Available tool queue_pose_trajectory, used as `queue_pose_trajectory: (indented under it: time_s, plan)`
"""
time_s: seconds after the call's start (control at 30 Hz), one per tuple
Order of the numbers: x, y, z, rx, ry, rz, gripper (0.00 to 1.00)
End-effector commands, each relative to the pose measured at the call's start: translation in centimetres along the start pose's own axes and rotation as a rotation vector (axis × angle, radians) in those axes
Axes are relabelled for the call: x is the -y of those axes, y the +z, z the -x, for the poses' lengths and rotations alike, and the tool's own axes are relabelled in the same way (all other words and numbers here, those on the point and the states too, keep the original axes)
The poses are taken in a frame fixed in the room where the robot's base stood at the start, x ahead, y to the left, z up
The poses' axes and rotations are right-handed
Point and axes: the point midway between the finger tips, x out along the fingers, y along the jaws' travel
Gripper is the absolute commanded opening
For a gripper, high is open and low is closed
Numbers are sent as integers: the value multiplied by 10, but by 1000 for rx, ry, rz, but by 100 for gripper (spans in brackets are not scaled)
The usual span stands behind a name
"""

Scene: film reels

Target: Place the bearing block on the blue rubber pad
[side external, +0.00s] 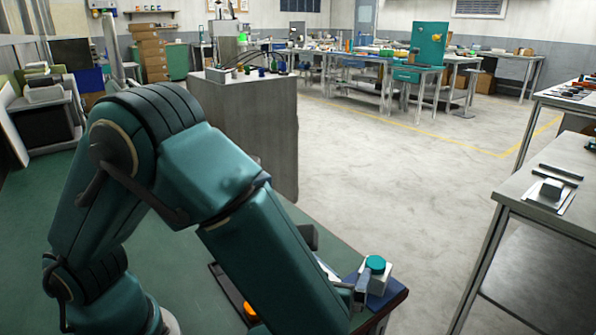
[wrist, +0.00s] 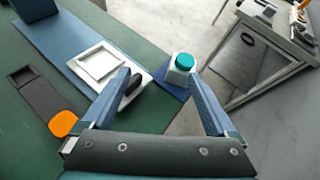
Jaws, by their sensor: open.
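A pale block with a round teal top, which looks like the bearing block (wrist: 181,76), stands upright at the table's corner. It also shows in the side view (side external: 376,277). It appears to rest on the dark blue pad (wrist: 169,90), whose edge also shows in the side view (side external: 396,294). My gripper (wrist: 161,76) is open, its fingers spread to either side of the block, with visible room at the left finger. Whether the right finger touches the block I cannot tell. In the side view my arm hides most of the gripper.
A white square tray (wrist: 101,63) lies on a blue strip (wrist: 61,38) left of the gripper. A small black piece (wrist: 131,88) is close by the left finger. An orange round piece (wrist: 63,123) lies at a dark tray (wrist: 40,100). A grey bench (wrist: 262,60) stands across a floor gap.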

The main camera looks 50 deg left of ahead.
Motion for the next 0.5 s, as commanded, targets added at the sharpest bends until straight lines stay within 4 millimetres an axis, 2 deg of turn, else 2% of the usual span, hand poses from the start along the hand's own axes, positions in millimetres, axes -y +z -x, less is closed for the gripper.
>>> queue_pose_trajectory:
  time_s: [0.03, 0.1, 0.3, 0.4, 0.5]
  plan:
    - [-18, 13, -2, -30, 74, 121, 92]
    - [-44, 25, 0, -79, 183, 305, 92]
    - [-107, 39, 23, -202, 473, 870, 92]
    - [-126, 39, 40, -253, 590, 1163, 92]
    - [-135, 39, 58, -299, 686, 1461, 92]
